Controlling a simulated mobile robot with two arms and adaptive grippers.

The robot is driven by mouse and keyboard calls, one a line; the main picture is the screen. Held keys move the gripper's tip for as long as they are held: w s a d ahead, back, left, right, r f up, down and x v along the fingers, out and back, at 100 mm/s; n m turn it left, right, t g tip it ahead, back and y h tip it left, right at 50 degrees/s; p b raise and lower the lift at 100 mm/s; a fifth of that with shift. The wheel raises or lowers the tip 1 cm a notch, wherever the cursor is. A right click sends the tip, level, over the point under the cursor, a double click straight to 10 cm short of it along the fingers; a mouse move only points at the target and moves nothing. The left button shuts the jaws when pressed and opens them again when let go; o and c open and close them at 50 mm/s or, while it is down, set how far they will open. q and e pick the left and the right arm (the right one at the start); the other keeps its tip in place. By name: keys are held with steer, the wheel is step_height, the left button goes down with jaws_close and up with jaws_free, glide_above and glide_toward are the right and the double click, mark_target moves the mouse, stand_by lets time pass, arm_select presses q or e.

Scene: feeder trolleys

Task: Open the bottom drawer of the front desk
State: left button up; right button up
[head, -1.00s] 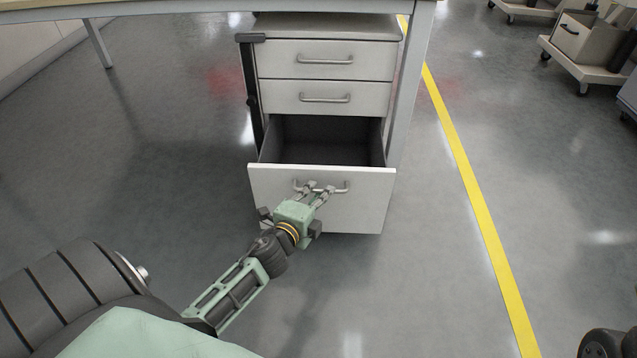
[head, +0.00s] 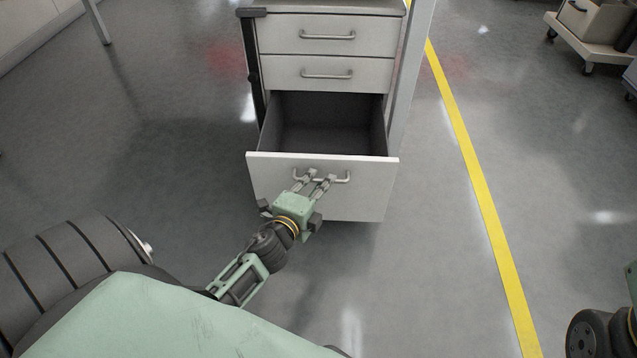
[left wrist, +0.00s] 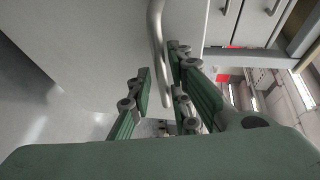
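The bottom drawer (head: 355,194) of the white drawer unit is pulled well out, and its dark, empty inside shows in the head view. Its front with the bar handle (head: 343,179) faces me. My left gripper (head: 320,177) is at this handle. In the left wrist view the grey handle (left wrist: 156,35) runs down between the fingers of the left gripper (left wrist: 160,83). One green finger stands to its left with a gap, and two are close on its right. The fingers are apart, not clamped on the handle. My right gripper is out of view.
Two shut drawers, the upper (head: 280,35) and the middle (head: 280,73), sit above the open one. A desk leg (head: 412,60) stands beside the unit. A yellow floor line (head: 470,170) runs on the right. A trolley (head: 590,45) is at the top right. Floor around the drawer is clear.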

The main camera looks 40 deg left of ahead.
arm_select(q)
steer(key=shift+o, duration=0.7)
steer(key=v, duration=1.2)
